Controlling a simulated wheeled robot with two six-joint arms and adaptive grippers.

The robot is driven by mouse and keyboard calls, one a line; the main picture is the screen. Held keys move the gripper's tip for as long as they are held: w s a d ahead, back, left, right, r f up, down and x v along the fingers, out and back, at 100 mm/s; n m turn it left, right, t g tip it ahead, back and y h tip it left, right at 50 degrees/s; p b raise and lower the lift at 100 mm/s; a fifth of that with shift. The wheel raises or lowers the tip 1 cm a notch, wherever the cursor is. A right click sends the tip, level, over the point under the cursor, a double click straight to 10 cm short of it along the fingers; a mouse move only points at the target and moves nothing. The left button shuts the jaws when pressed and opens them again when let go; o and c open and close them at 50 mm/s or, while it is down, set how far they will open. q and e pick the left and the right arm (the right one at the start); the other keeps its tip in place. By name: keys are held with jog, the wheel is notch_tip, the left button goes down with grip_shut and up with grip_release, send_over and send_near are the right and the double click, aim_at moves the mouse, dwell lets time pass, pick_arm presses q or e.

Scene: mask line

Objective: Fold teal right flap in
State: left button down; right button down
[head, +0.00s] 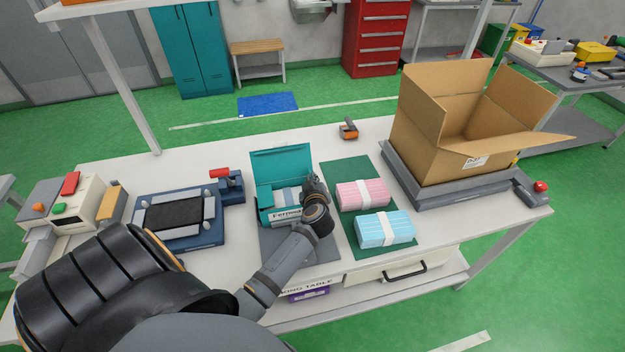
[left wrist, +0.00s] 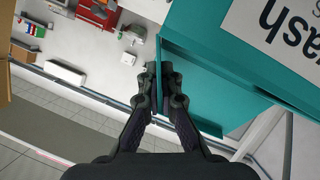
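The teal box (head: 264,203) stands open on a grey mat, its lid (head: 281,163) raised at the back. Blue masks (head: 286,196) lie inside. My left gripper (head: 312,184) is at the box's right side, pointing down, and covers most of the right flap in the head view. In the left wrist view my left gripper's fingertips (left wrist: 159,75) are close together and look shut, right at the edge of a teal panel (left wrist: 205,85). I cannot tell whether they touch it or pinch it. My right gripper is out of view.
Pink masks (head: 362,193) and blue masks (head: 385,229) lie on a green mat (head: 345,172) just right of my left gripper. An open cardboard box (head: 428,148) stands on a grey platform (head: 460,194) further right. A blue fixture (head: 178,238) is on the left.

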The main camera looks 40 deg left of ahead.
pick_arm(q)
jog(key=shift+s+a+f+n+t+p, duration=0.1)
jog(key=shift+s+a+n+t+p, duration=0.15)
jog(key=shift+n+p, duration=0.45)
jog(key=shift+s+f+n+t+h, duration=0.15)
jog(key=shift+f+n+t+h, duration=0.15)
jog(key=shift+n+t, duration=0.15)
jog(key=shift+s+a+f+n+t, duration=0.2)
jog(key=shift+n+t, duration=0.1)
jog(key=shift+n, duration=0.15)
jog(key=shift+s+a+f+n+t+b, duration=0.1)
jog(key=shift+f+n+t+b, duration=0.25)
jog(key=shift+n+b, duration=0.35)
jog(key=shift+n, duration=0.3)
jog(key=c, duration=1.6)
grip_release()
jog(key=shift+r, duration=0.1)
jog(key=shift+h, duration=0.3)
